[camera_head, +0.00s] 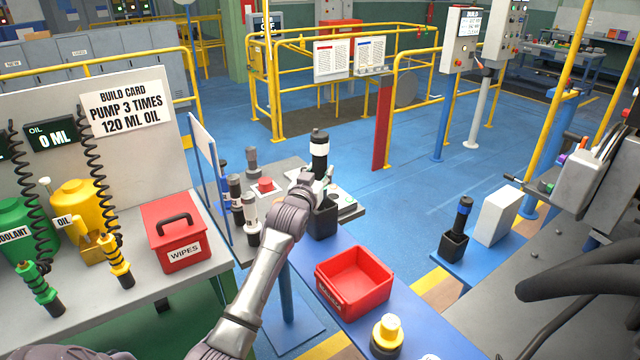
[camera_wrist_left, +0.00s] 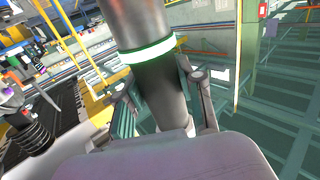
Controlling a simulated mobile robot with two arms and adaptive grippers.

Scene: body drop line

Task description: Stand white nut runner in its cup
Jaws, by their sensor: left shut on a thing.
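The white nut runner (camera_head: 319,150), black with a white band, stands upright in my left gripper (camera_head: 318,184). In the left wrist view the gripper (camera_wrist_left: 165,120) is shut around the dark body of the nut runner (camera_wrist_left: 150,65), below a pale band. My right gripper is not in view.
A red bin (camera_head: 355,284) and a yellow-topped black item (camera_head: 387,336) are nearer on the blue bench. Several other tools (camera_head: 250,215) stand left of my arm.

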